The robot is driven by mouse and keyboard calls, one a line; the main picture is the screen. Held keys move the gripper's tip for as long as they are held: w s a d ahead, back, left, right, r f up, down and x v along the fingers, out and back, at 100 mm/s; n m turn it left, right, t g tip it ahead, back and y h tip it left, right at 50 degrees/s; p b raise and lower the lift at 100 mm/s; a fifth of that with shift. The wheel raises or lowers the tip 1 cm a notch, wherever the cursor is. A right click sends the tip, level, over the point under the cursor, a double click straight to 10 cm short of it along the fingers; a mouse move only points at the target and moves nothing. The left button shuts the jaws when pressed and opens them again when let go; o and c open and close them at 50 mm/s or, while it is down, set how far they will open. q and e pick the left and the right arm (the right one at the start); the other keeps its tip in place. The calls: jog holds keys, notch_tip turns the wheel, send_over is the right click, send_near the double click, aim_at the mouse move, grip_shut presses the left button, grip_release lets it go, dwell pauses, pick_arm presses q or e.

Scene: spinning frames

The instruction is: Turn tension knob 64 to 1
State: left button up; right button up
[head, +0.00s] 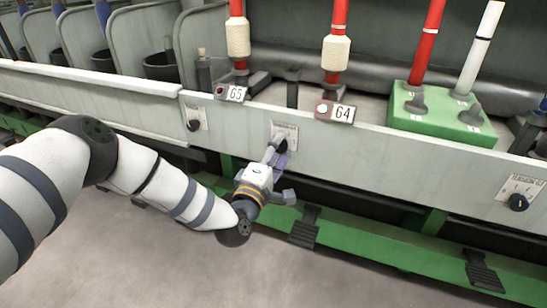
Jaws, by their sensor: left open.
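The number plate 64 (343,113) sits on the upper edge of the long pale machine rail. Below it and to the left, a small white dial plate (287,130) is fixed on the rail face. The dark tension knob (282,145) at this dial is partly hidden by my gripper. My left gripper (277,150) is open at the knob, with its fingers close around or beside it; I cannot tell whether they touch. The knob's pointer setting is too small and covered to read. My right gripper is not in view.
Another knob (193,125) sits under number plate 65 (231,93), and one more (518,202) is at the far right. Red spindles with cream yarn (336,53) and a green block (440,115) stand above the rail. Black pedals (304,228) hang on the green lower beam (380,245).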

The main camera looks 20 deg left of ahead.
pick_arm(q)
jog(key=s+f, duration=0.1)
jog(key=s, duration=1)
jog(key=shift+s, duration=0.35)
jog(key=shift+a+r, duration=0.1)
